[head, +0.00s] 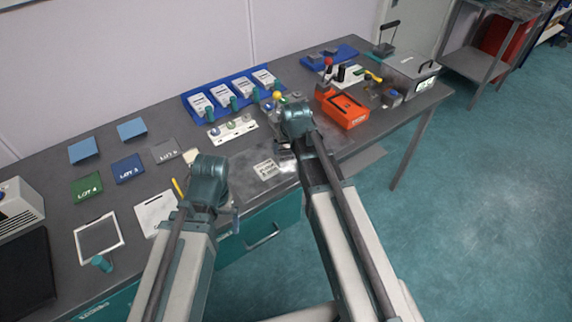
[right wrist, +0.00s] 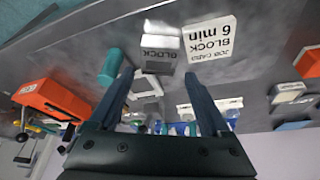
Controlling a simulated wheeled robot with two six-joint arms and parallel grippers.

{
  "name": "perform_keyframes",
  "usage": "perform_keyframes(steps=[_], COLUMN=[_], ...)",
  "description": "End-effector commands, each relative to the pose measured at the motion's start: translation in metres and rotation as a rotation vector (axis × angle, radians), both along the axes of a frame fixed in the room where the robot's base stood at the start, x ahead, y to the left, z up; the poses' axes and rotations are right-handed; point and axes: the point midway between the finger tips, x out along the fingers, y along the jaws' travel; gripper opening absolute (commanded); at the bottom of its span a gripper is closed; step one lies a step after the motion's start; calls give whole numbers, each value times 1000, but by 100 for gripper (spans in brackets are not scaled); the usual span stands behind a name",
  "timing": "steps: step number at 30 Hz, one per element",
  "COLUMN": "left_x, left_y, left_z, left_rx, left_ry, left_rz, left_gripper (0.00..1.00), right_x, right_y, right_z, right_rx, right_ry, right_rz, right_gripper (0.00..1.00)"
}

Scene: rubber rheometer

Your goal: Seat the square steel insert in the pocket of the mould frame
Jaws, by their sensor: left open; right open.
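I cannot surely tell the square steel insert or the mould frame apart here. A grey block labelled BLOCK (right wrist: 160,52) stands on the bench beyond my right fingertips in the right wrist view. A small pale, squarish piece (right wrist: 147,84) shows between my right fingers, partly hidden. My right gripper (head: 290,141) is open over the bench, pointing down, and hides what lies under it in the head view. The right fingers (right wrist: 165,80) hold nothing. My left gripper (head: 228,222) is open and empty at the bench's front edge. A pale-rimmed square (head: 98,238) lies at the left.
A job card (head: 266,169) lies between the grippers. An orange box (head: 342,108) and a metal case (head: 408,72) stand right. A blue tray (head: 190,108) with several white units is behind. A teal cylinder (right wrist: 110,67) stands left of the right fingers in the wrist view.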

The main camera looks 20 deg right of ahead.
Motion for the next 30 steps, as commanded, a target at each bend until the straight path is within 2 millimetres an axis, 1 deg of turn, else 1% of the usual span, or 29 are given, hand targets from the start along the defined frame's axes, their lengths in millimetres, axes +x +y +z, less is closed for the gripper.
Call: perform_keyframes(steps=[1, 6, 10, 21, 24, 30], left_x=[0, 0, 0, 0, 0, 0], left_y=[0, 0, 0, 0, 0, 0], left_z=[-6, -4, -10, -51, -54, -51], left_rx=[0, 0, 0, 0, 0, 0], left_ry=[0, 0, 0, 0, 0, 0], left_rz=[0, 0, 0, 0, 0, 0], left_gripper=[100, 100, 100, 100, 100, 100], right_x=[2, 2, 4, 21, 22, 22], right_y=[0, 0, 0, -3, -3, -2], right_z=[-6, -4, -10, -51, -53, -51], right_rx=[0, 0, 0, -1, -1, -1], right_ry=[0, 0, 0, -1, -1, -1], right_rz=[0, 0, 0, 0, 0, 0], right_gripper=[81, 81, 81, 81, 81, 81])
